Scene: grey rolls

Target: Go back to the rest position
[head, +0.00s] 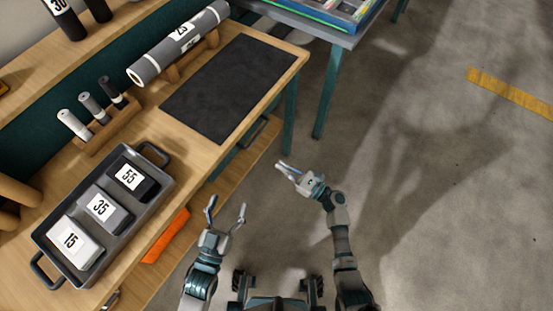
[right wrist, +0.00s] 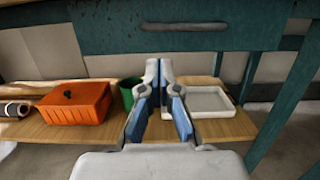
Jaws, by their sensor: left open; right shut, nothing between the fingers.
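My left gripper (head: 226,214) is open and empty, in front of the workbench near the grey tray's right side in the head view. My right gripper (head: 281,167) is shut with nothing in it, out over the floor in front of the bench's near edge. In the right wrist view the right gripper (right wrist: 159,85) shows its blue-padded fingers closed at the tips, facing the lower shelf. Neither gripper touches anything that I can see.
The workbench (head: 143,128) holds a grey tray (head: 110,161) with blocks marked 15, 35 and 55, a large grey roll (head: 160,58) and a dark mat (head: 235,85). An orange box (right wrist: 75,103) and white tray (right wrist: 197,103) sit on the lower shelf. Floor at right is clear.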

